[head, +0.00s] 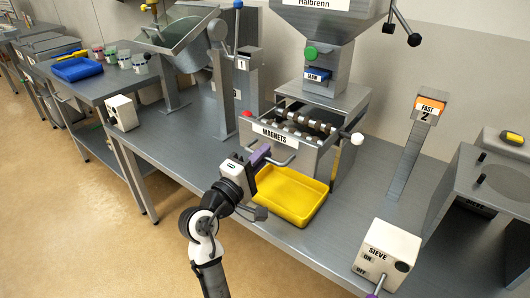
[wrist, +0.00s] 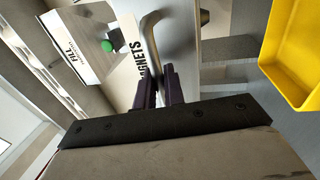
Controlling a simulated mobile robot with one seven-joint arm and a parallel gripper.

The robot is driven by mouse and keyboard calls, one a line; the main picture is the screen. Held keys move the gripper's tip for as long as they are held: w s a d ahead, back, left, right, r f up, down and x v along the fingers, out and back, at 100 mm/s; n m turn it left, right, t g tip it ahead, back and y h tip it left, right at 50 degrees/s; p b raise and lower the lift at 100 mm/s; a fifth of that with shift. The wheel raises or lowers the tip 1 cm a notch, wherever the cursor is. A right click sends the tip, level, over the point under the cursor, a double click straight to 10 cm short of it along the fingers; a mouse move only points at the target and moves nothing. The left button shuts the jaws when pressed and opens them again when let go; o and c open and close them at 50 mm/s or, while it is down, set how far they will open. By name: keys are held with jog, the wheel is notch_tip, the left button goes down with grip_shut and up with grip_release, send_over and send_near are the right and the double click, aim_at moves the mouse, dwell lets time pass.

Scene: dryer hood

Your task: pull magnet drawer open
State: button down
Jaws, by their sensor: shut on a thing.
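The magnet drawer (head: 311,148) carries a white "MAGNETS" label and sits in a grey metal housing below the hopper. It is pulled part way out, and several magnet bars (head: 305,120) show behind its front. Its curved bar handle (head: 282,160) also shows in the wrist view (wrist: 151,37). My gripper (head: 262,153) is at the drawer front, with its dark purple fingers (wrist: 165,88) shut on the handle. The fingers hide the gripped part of the bar.
A yellow tray (head: 289,213) stands on the bench right below the drawer, close to my gripper. A white sieve switch box (head: 387,250) stands at the front right. A "FAST 2" post (head: 409,150) rises at right. Bare bench (head: 180,130) lies to the left.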

jog(key=shift+r+v, duration=0.2)
jog(key=shift+v, duration=0.95)
jog(key=c, duration=1.6)
grip_release()
jog(key=shift+s, duration=0.1)
jog(key=shift+c, duration=0.2)
jog(key=shift+a, duration=0.1)
jog(key=b+v, duration=0.3)
jog(key=v, duration=1)
jog(key=shift+s+a, duration=0.2)
jog(key=shift+s, duration=0.1)
jog(key=shift+f, duration=0.1)
